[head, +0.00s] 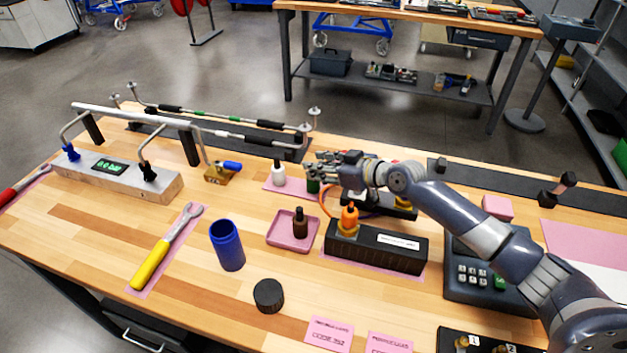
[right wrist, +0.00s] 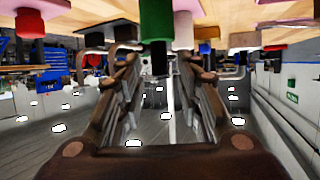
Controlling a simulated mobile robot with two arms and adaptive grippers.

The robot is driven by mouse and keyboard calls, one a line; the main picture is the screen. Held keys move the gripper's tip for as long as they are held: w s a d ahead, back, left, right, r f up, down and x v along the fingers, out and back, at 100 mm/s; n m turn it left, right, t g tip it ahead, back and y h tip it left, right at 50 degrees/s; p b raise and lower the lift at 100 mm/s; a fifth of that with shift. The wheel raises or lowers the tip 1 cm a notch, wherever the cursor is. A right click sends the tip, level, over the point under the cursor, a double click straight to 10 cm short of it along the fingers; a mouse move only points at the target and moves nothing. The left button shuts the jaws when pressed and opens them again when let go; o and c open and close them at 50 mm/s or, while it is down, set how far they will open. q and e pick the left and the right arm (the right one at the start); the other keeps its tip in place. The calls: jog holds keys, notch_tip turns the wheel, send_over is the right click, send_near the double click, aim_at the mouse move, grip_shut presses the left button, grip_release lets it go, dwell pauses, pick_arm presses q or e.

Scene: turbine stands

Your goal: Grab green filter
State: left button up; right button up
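The green filter (head: 313,186) stands on the bench beside a white bottle, mostly hidden behind my right gripper (head: 318,168) in the head view. In the right wrist view the picture is upside down, and the green filter (right wrist: 157,22) hangs from the top with its dark end between the two fingers. My right gripper (right wrist: 160,65) is open, with a finger on each side of the filter and gaps between. I cannot tell exactly how deep the filter sits between the fingers. My left gripper does not show.
The white bottle (head: 279,173) is close to the left. A brown bottle (head: 300,225) stands on a pink tray (head: 280,236) in front. A black block (head: 378,250) with an orange-topped fitting is nearby.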

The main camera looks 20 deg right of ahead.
grip_shut()
